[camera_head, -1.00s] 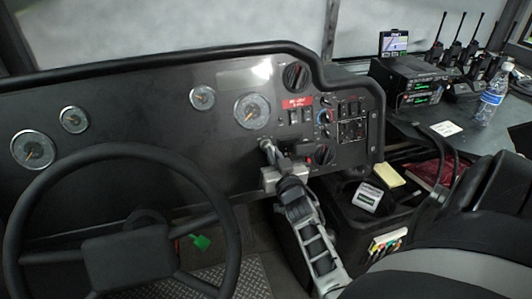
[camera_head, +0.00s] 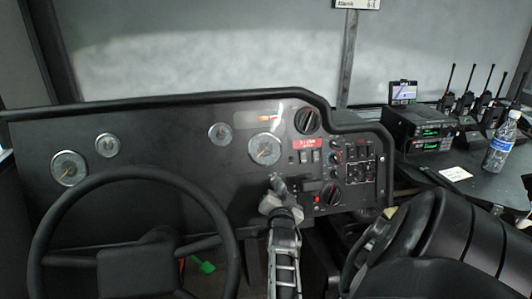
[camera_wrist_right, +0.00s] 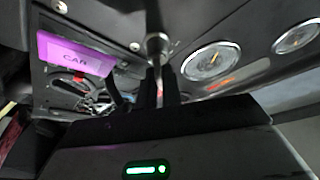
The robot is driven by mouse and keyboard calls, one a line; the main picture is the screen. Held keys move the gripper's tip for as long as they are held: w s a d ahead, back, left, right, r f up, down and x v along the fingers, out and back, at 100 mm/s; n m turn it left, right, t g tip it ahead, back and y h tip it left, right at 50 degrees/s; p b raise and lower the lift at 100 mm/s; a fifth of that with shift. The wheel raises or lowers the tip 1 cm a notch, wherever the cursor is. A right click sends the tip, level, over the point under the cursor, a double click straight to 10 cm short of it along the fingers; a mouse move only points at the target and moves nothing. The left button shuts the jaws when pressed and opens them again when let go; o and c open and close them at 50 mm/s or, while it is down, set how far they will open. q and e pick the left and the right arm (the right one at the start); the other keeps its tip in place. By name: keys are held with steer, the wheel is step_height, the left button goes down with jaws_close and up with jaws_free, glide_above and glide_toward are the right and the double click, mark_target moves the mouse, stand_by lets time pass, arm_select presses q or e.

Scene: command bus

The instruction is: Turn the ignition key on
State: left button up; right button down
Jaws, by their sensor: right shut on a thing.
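The ignition (camera_wrist_right: 157,44) shows in the right wrist view as a round silver lock on the black dashboard, with a thin metal piece running down between my fingers. My right gripper (camera_head: 277,186) is at the lower dashboard, right of the steering wheel, and hides most of the ignition in the head view. In the right wrist view my right gripper (camera_wrist_right: 160,88) has its dark fingers close together, shut on the key just in front of the lock. The key's exact angle is hard to make out. My left gripper is not in view.
The steering wheel (camera_head: 135,240) stands left of my right gripper. Switches and a red-labelled panel (camera_head: 308,143) lie to its right. A radio (camera_head: 420,130), several handheld radios and a water bottle (camera_head: 500,143) stand on the right-hand desk.

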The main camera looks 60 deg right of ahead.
steer(key=shift+r, duration=0.1)
stand_by(0.3)
steer(key=c, duration=1.6)
jaws_free()
steer(key=shift+o, duration=0.2)
steer(key=shift+w, duration=0.1)
